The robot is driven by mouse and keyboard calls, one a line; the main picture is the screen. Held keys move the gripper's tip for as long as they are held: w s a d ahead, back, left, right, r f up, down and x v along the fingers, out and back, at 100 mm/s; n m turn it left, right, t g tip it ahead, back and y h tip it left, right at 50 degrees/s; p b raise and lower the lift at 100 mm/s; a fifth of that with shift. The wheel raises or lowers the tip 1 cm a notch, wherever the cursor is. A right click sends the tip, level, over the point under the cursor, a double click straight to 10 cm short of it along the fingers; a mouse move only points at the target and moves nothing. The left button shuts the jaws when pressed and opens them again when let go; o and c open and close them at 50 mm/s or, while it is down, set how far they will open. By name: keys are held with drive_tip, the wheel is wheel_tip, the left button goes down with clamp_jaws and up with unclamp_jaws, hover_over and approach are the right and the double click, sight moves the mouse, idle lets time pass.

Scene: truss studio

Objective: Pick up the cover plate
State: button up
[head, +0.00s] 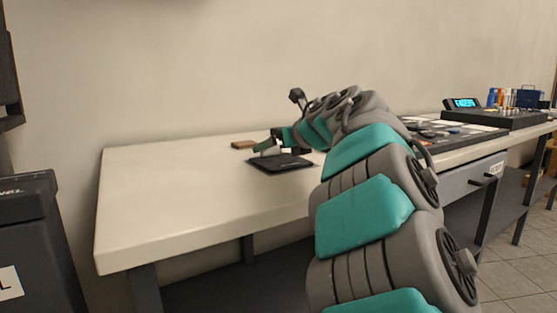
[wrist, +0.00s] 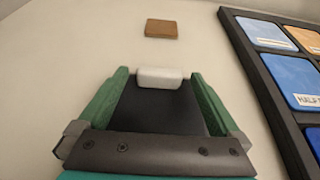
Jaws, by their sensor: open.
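A flat dark plate, which looks like the cover plate (head: 283,164), lies on the pale tabletop in the head view. In the wrist view the dark plate (wrist: 160,108) shows between my fingers. A small pale block (wrist: 160,77) sits at its far edge, between the fingertips; I cannot tell whether it is fixed to the plate. My gripper (head: 268,147) is low over the plate's far left side. In the wrist view its green fingers are apart on either side of the pale block, with small gaps. My fingers hide the plate's sides there.
A small brown block (head: 243,144) lies left of my gripper. In the wrist view, a black-framed tray (wrist: 263,92) with blue and orange cards is close on the right. Equipment with a lit display (head: 463,103) stands far right on the bench (head: 165,205). The bench's left part is clear.

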drive_tip(key=shift+w+a+f, duration=0.15)
drive_tip(key=shift+w+a, duration=0.15)
drive_tip(key=shift+w, duration=0.1)
drive_tip(key=shift+c, duration=0.2)
drive_tip(key=c, duration=1.4)
